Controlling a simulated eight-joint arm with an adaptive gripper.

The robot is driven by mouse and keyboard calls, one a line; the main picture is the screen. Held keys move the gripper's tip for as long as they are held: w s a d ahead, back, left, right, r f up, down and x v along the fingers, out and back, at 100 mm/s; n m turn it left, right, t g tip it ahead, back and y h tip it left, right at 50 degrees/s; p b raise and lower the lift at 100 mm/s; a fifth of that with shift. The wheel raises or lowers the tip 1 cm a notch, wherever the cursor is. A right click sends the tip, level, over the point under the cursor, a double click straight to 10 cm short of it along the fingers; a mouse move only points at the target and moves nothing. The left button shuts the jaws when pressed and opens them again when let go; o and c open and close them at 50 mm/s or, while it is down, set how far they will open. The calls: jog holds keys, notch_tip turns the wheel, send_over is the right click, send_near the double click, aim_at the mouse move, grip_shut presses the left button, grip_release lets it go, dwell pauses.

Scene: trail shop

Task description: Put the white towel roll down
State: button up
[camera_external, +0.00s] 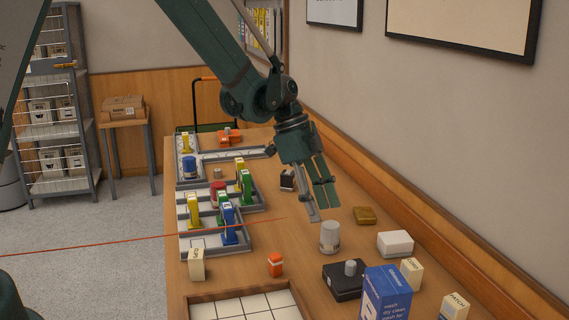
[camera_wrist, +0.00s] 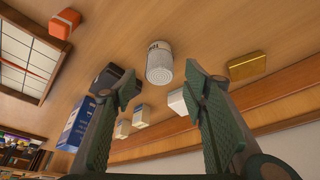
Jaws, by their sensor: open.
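The white towel roll (camera_external: 330,237) stands upright on the wooden counter, a short white cylinder with small dark print near its base. In the wrist view the towel roll (camera_wrist: 159,63) shows beyond the fingertips, with clear space between it and the fingers. My gripper (camera_external: 320,200) is above the counter, just behind and above the roll in the external view. In the wrist view my gripper (camera_wrist: 163,90) has its two green fingers wide apart with nothing between them. The roll is not touched by either finger.
A black box with a grey knob (camera_external: 345,280), a blue box (camera_external: 386,295), a white block (camera_external: 395,243) and a gold box (camera_external: 364,215) stand near the roll. An orange block (camera_external: 275,264) and a tiled tray (camera_external: 245,307) lie left.

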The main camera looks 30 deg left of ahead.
jog(key=shift+v, duration=1.9)
jog(key=shift+r, duration=0.1)
jog(key=s+a+r+n+t+y, duration=0.2)
jog(key=s+a+r+n+t, duration=0.2)
jog(key=s+a+r+n, duration=0.8)
jog(key=s+a+r+n+t+y, duration=0.1)
jog(key=s+a+r+n, duration=0.2)
jog(key=s+a, duration=0.3)
jog(key=s+a+r+n+t+y, duration=0.1)
jog(key=s+a, duration=0.5)
jog(key=s, duration=0.8)
notch_tip(320, 180, up, 3)
jog(key=shift+a+r+n+t+y, duration=0.1)
jog(key=shift+a+n+t+y, duration=0.15)
jog(key=shift+n+t, duration=0.55)
